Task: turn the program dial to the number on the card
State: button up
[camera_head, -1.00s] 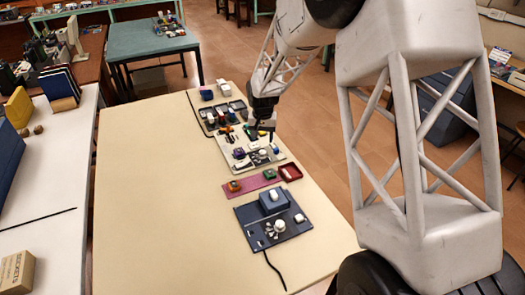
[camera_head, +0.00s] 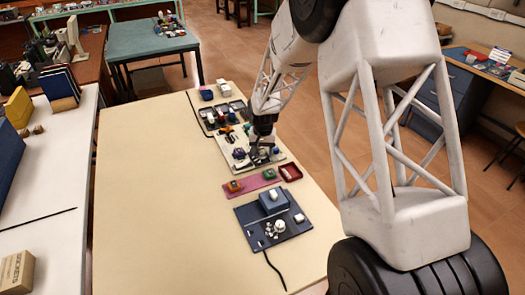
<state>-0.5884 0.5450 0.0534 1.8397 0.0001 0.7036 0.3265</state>
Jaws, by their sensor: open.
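My gripper (camera_head: 262,153) is open and points down over the near right part of a white panel (camera_head: 232,156) in the middle of the exhibit row. Small knobs and coloured parts sit on this panel; my gripper hides some of them, and I cannot tell whether it touches any. A dark blue panel (camera_head: 256,238) lies nearer, with a round white knob (camera_head: 279,226) and a blue block (camera_head: 274,201) with a white top piece. I cannot tell which part is the program dial. No number card can be made out at this size.
A pink strip (camera_head: 251,185) with small coloured pieces and a red tray (camera_head: 290,172) lie between the two panels. A dark tray (camera_head: 209,121) with several parts is farther back. The left half of the cream table (camera_head: 150,190) is clear.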

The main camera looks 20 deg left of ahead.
jog(key=shift+c, duration=0.2)
jog(key=c, duration=0.9)
jog(key=shift+n, duration=3)
jog(key=o, duration=0.9)
jog(key=shift+o, duration=0.2)
jog(key=shift+r, duration=0.1)
